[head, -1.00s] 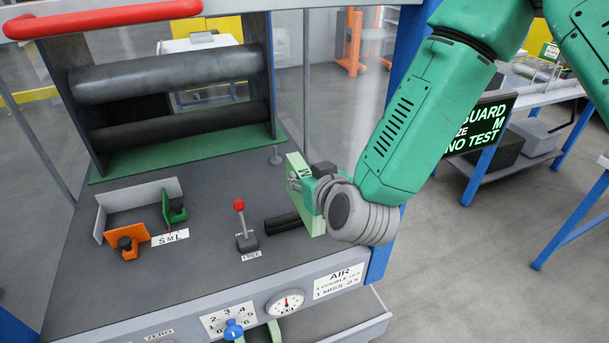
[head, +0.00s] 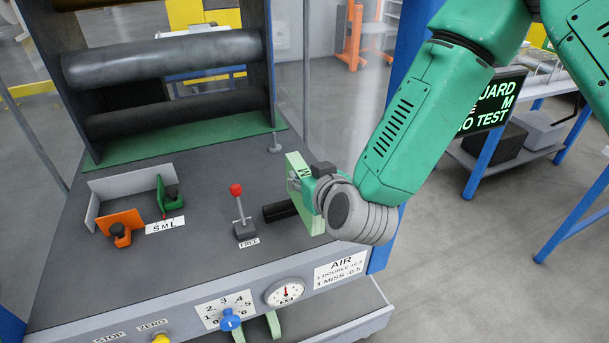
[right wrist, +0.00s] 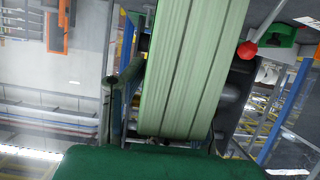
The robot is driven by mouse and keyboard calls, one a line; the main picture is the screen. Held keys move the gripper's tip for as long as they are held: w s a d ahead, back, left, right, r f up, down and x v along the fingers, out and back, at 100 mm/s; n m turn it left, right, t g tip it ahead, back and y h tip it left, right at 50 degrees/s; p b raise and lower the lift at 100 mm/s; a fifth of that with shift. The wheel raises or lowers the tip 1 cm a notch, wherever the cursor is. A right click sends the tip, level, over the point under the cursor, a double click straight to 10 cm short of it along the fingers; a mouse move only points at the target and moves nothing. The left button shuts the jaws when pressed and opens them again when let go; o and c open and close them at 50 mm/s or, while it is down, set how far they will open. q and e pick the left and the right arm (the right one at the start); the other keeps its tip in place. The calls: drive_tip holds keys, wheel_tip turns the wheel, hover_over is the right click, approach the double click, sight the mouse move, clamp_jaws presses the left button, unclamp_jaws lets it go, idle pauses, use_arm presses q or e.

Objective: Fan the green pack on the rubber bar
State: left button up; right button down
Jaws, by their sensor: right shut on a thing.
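The pale green pack (head: 299,180), marked M, stands upright above the right part of the grey machine top. My right gripper (head: 312,184) is shut on it from the right; its fingertips are partly hidden. The black rubber bar (head: 277,212) lies on the machine top just left of the pack's lower edge. Whether they touch I cannot tell. In the right wrist view the pack (right wrist: 190,75) fills the middle, with lengthwise lines along its pale green face. My left gripper does not show.
A red-knobbed lever (head: 237,190) stands left of the bar. Orange (head: 122,220) and green (head: 166,195) stops sit by a grey angled fence (head: 108,192). Black rollers (head: 165,60) are behind. Dials and knobs line the front panel (head: 320,293).

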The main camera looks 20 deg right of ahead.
drive_tip(key=shift+f+b, duration=0.3)
drive_tip(key=shift+f, duration=0.2)
drive_tip(key=shift+w, duration=0.1)
idle(0.3)
drive_tip(key=shift+w+r, duration=0.1)
drive_tip(key=shift+w, duration=0.45)
drive_tip(key=shift+w+p, duration=0.2)
drive_tip(key=shift+p, duration=0.1)
drive_tip(key=shift+w, duration=0.5)
drive_tip(key=shift+w, duration=0.1)
drive_tip(key=shift+w+a, duration=0.1)
drive_tip(key=shift+w, duration=0.35)
drive_tip(key=shift+w, duration=0.15)
